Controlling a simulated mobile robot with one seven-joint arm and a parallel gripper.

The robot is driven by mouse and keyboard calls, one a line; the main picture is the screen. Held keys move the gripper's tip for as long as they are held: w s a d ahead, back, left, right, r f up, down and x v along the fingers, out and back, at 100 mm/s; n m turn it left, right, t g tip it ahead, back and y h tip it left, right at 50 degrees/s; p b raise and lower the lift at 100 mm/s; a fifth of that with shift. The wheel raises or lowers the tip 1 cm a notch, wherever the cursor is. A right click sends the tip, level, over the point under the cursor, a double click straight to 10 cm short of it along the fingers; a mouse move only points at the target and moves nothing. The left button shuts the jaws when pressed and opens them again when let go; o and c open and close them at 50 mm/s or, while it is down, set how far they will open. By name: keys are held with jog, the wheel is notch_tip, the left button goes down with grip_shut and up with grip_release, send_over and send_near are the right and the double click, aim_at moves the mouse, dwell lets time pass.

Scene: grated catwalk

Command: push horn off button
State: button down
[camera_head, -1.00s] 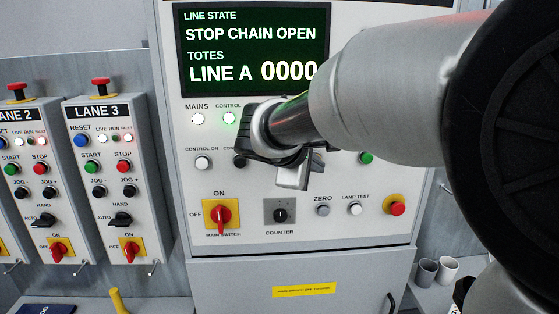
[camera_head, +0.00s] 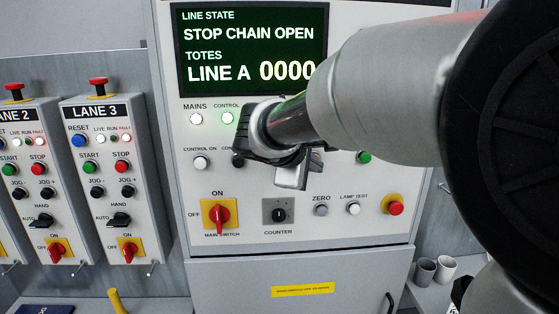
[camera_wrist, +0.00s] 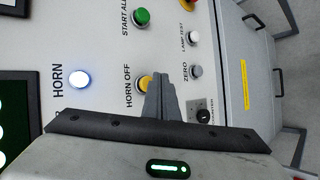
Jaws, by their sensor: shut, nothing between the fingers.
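The yellow HORN OFF button (camera_wrist: 144,83) shows in the wrist view, labelled on the pale panel and partly covered by my fingers. In the head view it is hidden behind my arm and gripper. My gripper (camera_head: 298,172) is shut and empty, in front of the middle of the panel. In the wrist view the closed fingertips (camera_wrist: 157,76) overlap the right side of the button; I cannot tell whether they touch it. The HORN lamp (camera_wrist: 79,78) glows bluish white to the left of the button.
A green START ALL button (camera_wrist: 141,17), a grey ZERO button (camera_head: 321,210), a white LAMP TEST button (camera_head: 353,208) and the COUNTER switch (camera_head: 279,214) are close by. The red main switch (camera_head: 220,214) is lower left. The display (camera_head: 252,48) reads STOP CHAIN OPEN.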

jog(key=shift+w, duration=0.2)
dwell(0.6)
jog(key=shift+w, duration=0.25)
jog(key=shift+w, duration=0.8)
dwell(0.9)
dwell(0.3)
jog(key=shift+s+b, duration=0.55)
jog(key=shift+s, duration=0.7)
jog(key=s+b, duration=0.1)
jog(key=s, duration=0.4)
jog(key=shift+b, duration=0.35)
